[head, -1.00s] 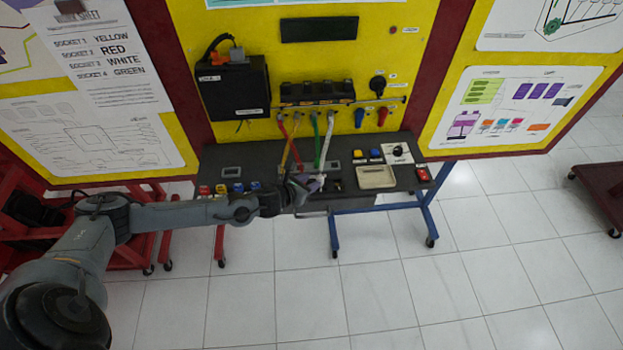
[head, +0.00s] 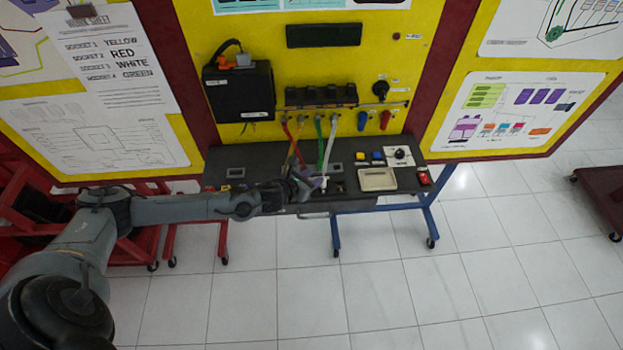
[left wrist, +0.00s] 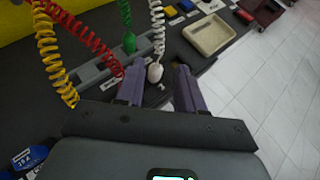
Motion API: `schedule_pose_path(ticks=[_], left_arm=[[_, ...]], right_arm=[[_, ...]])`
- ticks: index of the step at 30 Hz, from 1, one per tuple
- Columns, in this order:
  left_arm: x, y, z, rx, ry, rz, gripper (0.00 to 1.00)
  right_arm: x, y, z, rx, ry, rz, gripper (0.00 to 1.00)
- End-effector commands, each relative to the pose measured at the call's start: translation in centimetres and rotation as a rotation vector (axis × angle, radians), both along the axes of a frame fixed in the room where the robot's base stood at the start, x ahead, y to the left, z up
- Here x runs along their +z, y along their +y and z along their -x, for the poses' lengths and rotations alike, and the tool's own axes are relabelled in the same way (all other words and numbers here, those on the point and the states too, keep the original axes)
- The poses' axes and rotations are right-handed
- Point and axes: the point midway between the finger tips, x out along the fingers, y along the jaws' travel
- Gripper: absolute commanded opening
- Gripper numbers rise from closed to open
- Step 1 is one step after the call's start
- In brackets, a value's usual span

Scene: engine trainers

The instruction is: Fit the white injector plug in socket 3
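The white injector plug (left wrist: 155,73) hangs on a coiled white cable (left wrist: 158,30). In the left wrist view it lies between the two purple fingertips of my left gripper (left wrist: 160,66), closer to the left finger. The gripper is open, with a clear gap between plug and right finger. In the head view my left gripper (head: 308,183) is over the front of the dark bench (head: 240,158), by the lower end of the white cable (head: 330,145). A small label "3" shows near the plug. I cannot tell whether the plug touches the bench. My right gripper is not in view.
Yellow (left wrist: 50,50), red (left wrist: 90,35) and green (left wrist: 125,10) coiled cables hang just left of the white one. The green plug (left wrist: 129,43) stands close by. A beige tray (head: 377,180) lies to the right. A sheet (head: 105,50) lists socket 3 as white.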

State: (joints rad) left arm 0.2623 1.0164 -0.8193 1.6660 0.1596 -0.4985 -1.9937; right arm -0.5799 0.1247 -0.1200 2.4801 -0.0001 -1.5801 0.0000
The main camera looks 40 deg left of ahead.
Motion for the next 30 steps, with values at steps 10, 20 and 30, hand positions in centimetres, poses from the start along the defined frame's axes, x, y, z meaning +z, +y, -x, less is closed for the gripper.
schedule_pose_path(ticks=[10, 20, 30], left_arm=[[-0.1, 0.0, 0.0, 0.0, 0.0, 0.0, 0.67], [0.0, 0.0, 0.2, 0.0, 0.0, 0.0, 0.67], [1.9, -0.1, 4.0, -0.003, 0.002, -0.003, 0.67]], right_arm=[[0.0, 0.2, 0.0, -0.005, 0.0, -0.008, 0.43], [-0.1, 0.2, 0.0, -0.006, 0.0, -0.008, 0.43], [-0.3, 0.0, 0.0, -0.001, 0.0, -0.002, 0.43]])
